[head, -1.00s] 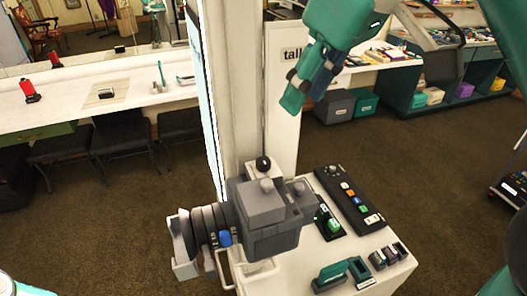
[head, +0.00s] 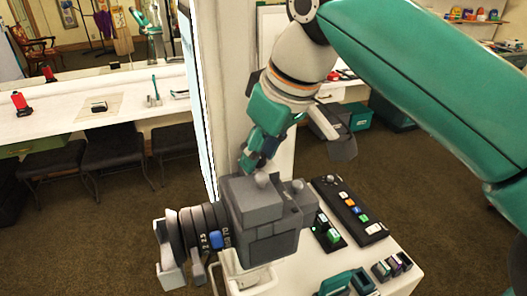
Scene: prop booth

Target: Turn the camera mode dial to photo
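A large grey camera (head: 265,222) with a ringed lens pointing left stands on the white stand (head: 295,272). A small round knob (head: 263,181) sits on its raised top, and another rounded knob (head: 297,186) sits on its right shoulder. I cannot tell which is the mode dial, and no mode marks are readable. My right gripper (head: 248,162), green with dark parts, reaches down from the upper right. Its tips are just behind and above the camera top and appear apart from both knobs. I cannot tell how far its fingers are spread. My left gripper is out of view.
Right of the camera, the stand holds a black button panel (head: 349,210), a smaller device with green buttons (head: 328,232), green items (head: 350,283) and small dark blocks (head: 391,266). A white pillar (head: 232,80) rises behind. Open floor lies to the right.

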